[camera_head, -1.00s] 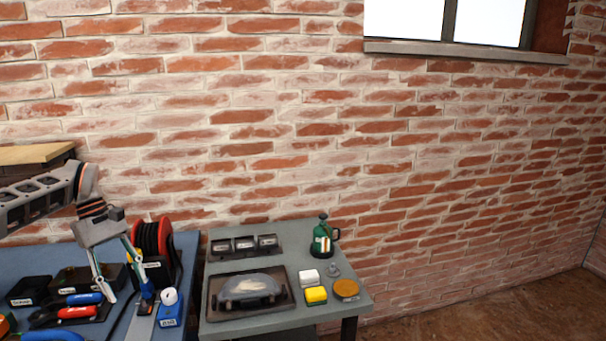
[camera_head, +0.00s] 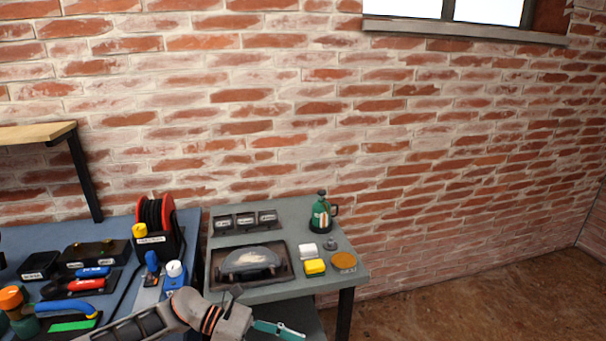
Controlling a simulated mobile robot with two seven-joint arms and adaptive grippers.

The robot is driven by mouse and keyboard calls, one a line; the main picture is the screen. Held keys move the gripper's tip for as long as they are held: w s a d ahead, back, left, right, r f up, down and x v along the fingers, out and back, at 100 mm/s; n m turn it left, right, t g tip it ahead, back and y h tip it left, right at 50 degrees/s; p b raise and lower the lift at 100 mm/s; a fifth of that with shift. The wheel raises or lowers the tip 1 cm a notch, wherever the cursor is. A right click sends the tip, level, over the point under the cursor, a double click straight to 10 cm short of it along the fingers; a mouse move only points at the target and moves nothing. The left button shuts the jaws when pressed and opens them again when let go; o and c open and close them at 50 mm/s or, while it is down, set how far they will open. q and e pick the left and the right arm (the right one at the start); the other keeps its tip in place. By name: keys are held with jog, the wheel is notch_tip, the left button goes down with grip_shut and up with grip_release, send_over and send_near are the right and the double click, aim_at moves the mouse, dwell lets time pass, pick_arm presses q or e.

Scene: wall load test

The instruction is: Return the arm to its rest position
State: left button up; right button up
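My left arm comes in low from the bottom left. Its gripper (camera_head: 279,330) is at the bottom edge of the picture, in front of the grey table's (camera_head: 292,291) near edge and below the table top. One light teal finger shows, pointing right. The rest of the hand is partly cut off by the frame, so its opening cannot be judged. No object shows in it. My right gripper is not in view.
A blue bench (camera_head: 118,285) on the left holds several tools and a red cable reel (camera_head: 154,222). The grey table carries a dark tray (camera_head: 290,273), a green sprayer (camera_head: 321,214), a yellow sponge (camera_head: 315,267) and an orange disc (camera_head: 343,261). Floor at right is clear.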

pick_arm(q)
jog(key=s+d+r+n+t+h, duration=0.25)
jog(key=d+n+t+h, duration=0.2)
jog(key=d+n, duration=0.35)
jog(key=s+a+f+m+t+y, duration=0.2)
jog(key=s+a+f+m+y, duration=0.3)
jog(key=a+m, duration=0.3)
jog(key=s+a+f+m+t+y, duration=0.3)
jog(key=a+f+m, duration=0.4)
jog(key=m, duration=0.6)
jog(key=s+a+f+m+t+y, duration=0.3)
jog(key=s+a+f+m+y, duration=0.3)
jog(key=a+m, duration=0.4)
jog(key=shift+s+a+f+y, duration=0.15)
jog(key=shift+s+f+y, duration=0.3)
jog(key=shift+y, duration=0.5)
jog(key=shift+w+t, duration=0.1)
jog(key=shift+t, duration=0.15)
